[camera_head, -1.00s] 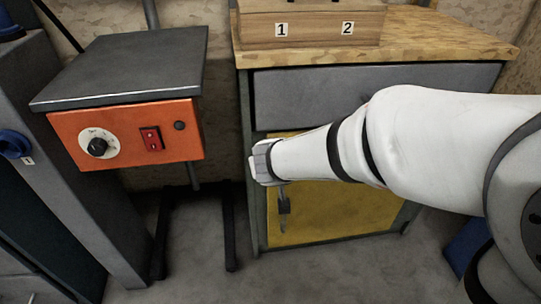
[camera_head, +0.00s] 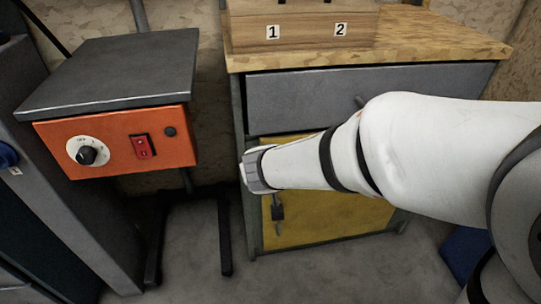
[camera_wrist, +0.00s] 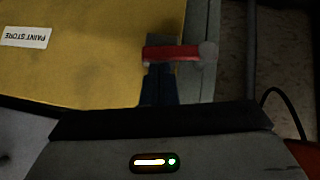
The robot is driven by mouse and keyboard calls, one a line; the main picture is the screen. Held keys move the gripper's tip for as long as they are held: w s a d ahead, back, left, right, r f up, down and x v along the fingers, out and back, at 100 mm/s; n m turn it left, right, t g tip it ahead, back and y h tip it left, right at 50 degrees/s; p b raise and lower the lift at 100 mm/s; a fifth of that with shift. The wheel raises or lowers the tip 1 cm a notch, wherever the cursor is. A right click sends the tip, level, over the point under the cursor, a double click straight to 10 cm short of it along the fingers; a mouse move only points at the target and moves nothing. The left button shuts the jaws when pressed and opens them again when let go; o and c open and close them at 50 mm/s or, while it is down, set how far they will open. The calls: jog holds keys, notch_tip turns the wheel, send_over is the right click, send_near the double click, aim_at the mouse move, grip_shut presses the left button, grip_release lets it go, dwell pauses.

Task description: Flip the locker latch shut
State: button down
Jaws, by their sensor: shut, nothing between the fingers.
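The locker's yellow door (camera_head: 330,215) is closed under the workbench. It fills the upper left of the wrist view (camera_wrist: 90,60), with an upside-down "PAINT STORE" label (camera_wrist: 26,37). The red latch (camera_wrist: 172,53) lies crosswise there, its grey round end (camera_wrist: 207,52) on the frame and its other end over a dark piece at the door's edge. My gripper (camera_wrist: 158,80) is shut and empty, its dark fingertips close to the latch bar; whether they touch it I cannot tell. In the head view my wrist hides the latch.
A grey drawer (camera_head: 300,97) sits above the door, below a wooden top (camera_head: 440,45). A dark fitting (camera_head: 278,210) shows on the door below my wrist. An orange control box (camera_head: 110,145) stands at the left. Bare floor (camera_head: 190,275) lies in front.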

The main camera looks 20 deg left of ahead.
jog(key=w+r+p+v, duration=0.1)
jog(key=p+v, duration=0.4)
jog(key=v, duration=0.7)
jog(key=shift+a+r, duration=0.3)
jog(key=shift+r, duration=0.2)
jog(key=shift+w, duration=0.1)
jog(key=w+d+r+m+g+h+p, duration=0.1)
jog(key=d+r+m+h+p, duration=0.1)
jog(key=d+r+p, duration=0.6)
jog(key=w+d+r+m+g+h+p, duration=0.1)
jog(key=w+d+r+m+h+p, duration=0.1)
jog(key=d+r+p, duration=0.7)
jog(key=s+d+r+m+g+p, duration=0.1)
jog(key=s+d+r+p, duration=0.3)
jog(key=p, duration=0.5)
jog(key=s+d+r+m+g+y+p, duration=0.1)
jog(key=s+d+r+g+p, duration=0.2)
jog(key=d+r+p, duration=0.5)
notch_tip(320, 180, up, 3)
jog(key=shift+s+d+f+m+p, duration=0.1)
jog(key=shift+s+d+m+p, duration=0.3)
jog(key=shift+s+d, duration=0.1)
